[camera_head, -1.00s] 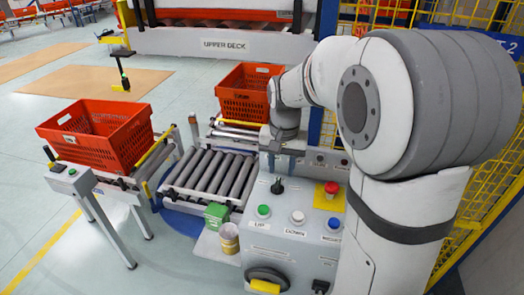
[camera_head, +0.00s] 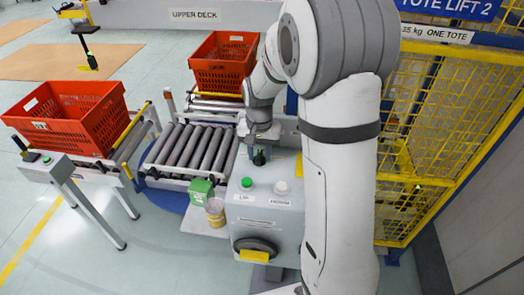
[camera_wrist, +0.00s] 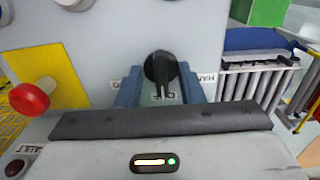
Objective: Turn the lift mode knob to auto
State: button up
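The lift mode knob (camera_wrist: 160,68) is a black round selector with a raised grip bar on the grey control panel. In the wrist view its bar points down the picture, towards a partly hidden label below it. Part of a "HAND" label (camera_wrist: 208,78) shows to its right; another label at its left is mostly covered. My gripper (camera_wrist: 161,80) is open, with one blue finger on each side of the knob's lower part. I cannot tell whether either finger touches it. In the head view my gripper (camera_head: 260,143) is just above and behind the knob (camera_head: 259,159).
A red mushroom button (camera_wrist: 30,97) stands out at the left in the wrist view. A green button (camera_head: 246,182) and a white button (camera_head: 282,187) are on the panel front. Roller conveyors and orange totes (camera_head: 70,118) stand to the left, a yellow fence (camera_head: 450,130) to the right.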

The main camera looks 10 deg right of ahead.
jog(key=shift+c, duration=0.4)
grip_shut()
jog(key=shift+d, duration=0.15)
jog(key=shift+f+m+b, duration=0.1)
jog(key=shift+m+b, duration=0.8)
jog(key=shift+m, duration=1.1)
jog(key=shift+m+b, duration=0.75)
jog(key=shift+m, duration=1.75)
grip_release()
jog(key=shift+s, duration=0.1)
jog(key=shift+o, duration=0.4)
